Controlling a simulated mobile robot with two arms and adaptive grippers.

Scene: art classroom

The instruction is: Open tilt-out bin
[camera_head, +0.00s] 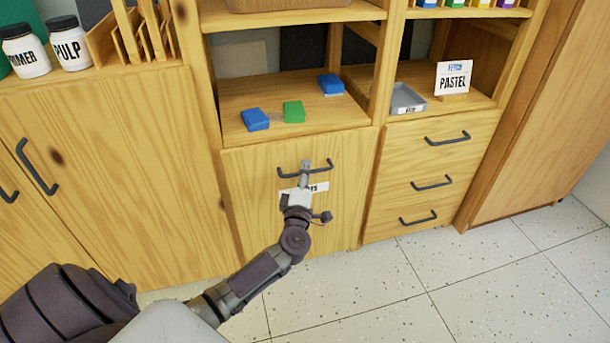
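The tilt-out bin (345,205) is a wooden front panel at the middle bottom of the cabinet. It looks closed, flush with the frame around it. I cannot tell whether the fingers are closed around the bar. My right gripper is out of view.
Blue and green blocks (293,112) lie on the shelf above the bin. Three drawers (432,185) are to the right, beneath a grey tray (407,99) and a PASTEL card (453,78). A cabinet door (110,180) is at left. The tiled floor (470,270) in front is clear.

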